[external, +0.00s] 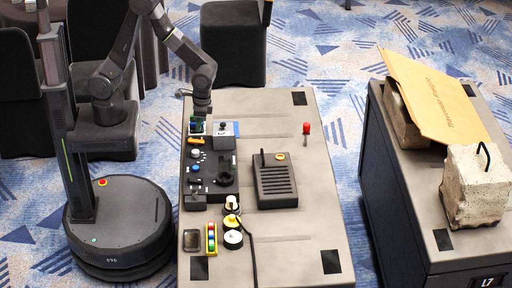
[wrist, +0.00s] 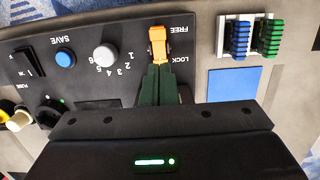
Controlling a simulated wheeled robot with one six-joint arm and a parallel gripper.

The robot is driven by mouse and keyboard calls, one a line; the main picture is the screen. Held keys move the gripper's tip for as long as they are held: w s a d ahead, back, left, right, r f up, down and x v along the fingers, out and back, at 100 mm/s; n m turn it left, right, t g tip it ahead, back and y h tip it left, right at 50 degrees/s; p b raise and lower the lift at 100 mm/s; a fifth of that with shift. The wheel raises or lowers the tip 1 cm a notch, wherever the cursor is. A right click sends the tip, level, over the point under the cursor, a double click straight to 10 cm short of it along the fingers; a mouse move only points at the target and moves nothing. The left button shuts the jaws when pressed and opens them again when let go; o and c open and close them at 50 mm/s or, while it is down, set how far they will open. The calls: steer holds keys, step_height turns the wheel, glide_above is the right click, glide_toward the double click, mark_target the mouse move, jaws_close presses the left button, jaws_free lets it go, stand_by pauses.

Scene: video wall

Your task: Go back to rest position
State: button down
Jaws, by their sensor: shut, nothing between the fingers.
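My gripper (wrist: 158,88) is shut and empty in the wrist view, its dark green fingers together. The fingertips are right at an orange lever (wrist: 159,46) between the words FREE and LOCK on the dark control panel (wrist: 80,30); I cannot tell whether they touch it. In the external view my arm (external: 187,47) reaches over the far left part of the grey console table (external: 290,125). The fingers are hard to make out there, above the far end of the panel, near the orange lever (external: 196,155).
A blue pad (wrist: 234,84) and blue and green ribbed pieces (wrist: 268,37) lie beside the panel. A grey box with slots (external: 276,185) and a red-topped stick (external: 306,129) stand on the table. A second cabinet at right bears stone blocks (external: 478,188) and an envelope (external: 435,95).

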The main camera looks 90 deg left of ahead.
step_height(320, 180, up, 8)
steer(key=w, duration=0.1)
steer(key=shift+f, duration=0.15)
